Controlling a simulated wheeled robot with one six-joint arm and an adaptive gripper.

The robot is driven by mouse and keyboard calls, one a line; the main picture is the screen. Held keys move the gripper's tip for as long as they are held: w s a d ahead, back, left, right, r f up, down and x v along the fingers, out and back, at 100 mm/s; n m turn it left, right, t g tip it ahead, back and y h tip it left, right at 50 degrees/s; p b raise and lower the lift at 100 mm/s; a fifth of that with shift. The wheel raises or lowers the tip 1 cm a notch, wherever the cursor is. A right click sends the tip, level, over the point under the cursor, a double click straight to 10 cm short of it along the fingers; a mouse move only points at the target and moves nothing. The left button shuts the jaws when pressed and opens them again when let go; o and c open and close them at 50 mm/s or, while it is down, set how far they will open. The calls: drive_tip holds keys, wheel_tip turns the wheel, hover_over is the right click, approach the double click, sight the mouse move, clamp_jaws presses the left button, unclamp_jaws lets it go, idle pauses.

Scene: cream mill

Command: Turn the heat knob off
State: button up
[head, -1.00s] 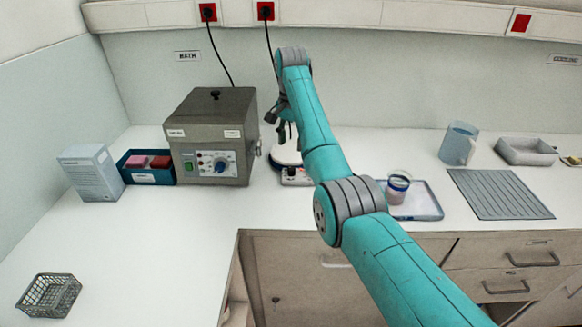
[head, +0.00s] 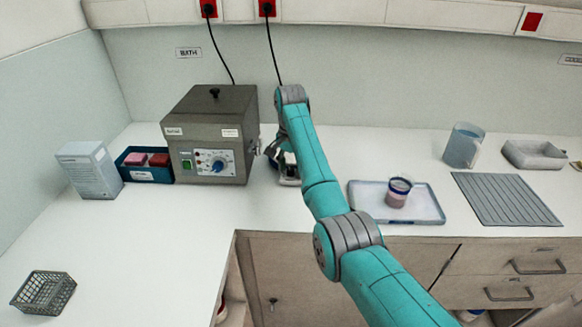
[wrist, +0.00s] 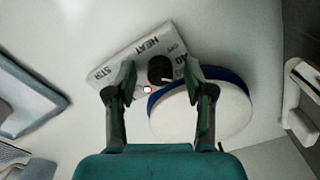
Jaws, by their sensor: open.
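The heat knob (wrist: 160,68) is a black round knob with a white mark, on the pale front panel (wrist: 130,57) of the hotplate, near the words HEAT and OFF. In the wrist view my gripper (wrist: 158,75) is open, with one finger on each side of the knob; I cannot tell whether they touch it. The hotplate's round white top with a blue rim (wrist: 205,118) lies beside the right finger. In the head view my gripper (head: 280,165) is over the hotplate, and my arm hides most of it and the knob.
A grey bath box (head: 210,135) with its own blue knob stands just left of my gripper. A tray (head: 420,210) with a cup (head: 398,190) lies to the right. A jug (head: 463,146) and a ribbed grey mat (head: 505,198) are further right. The front left counter is mostly clear.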

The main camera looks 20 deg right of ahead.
clamp_jaws()
drive_tip(key=shift+n, duration=0.3)
drive_tip(key=n, duration=1.1)
drive_tip(key=shift+d, duration=0.1)
drive_tip(key=shift+n, duration=1.6)
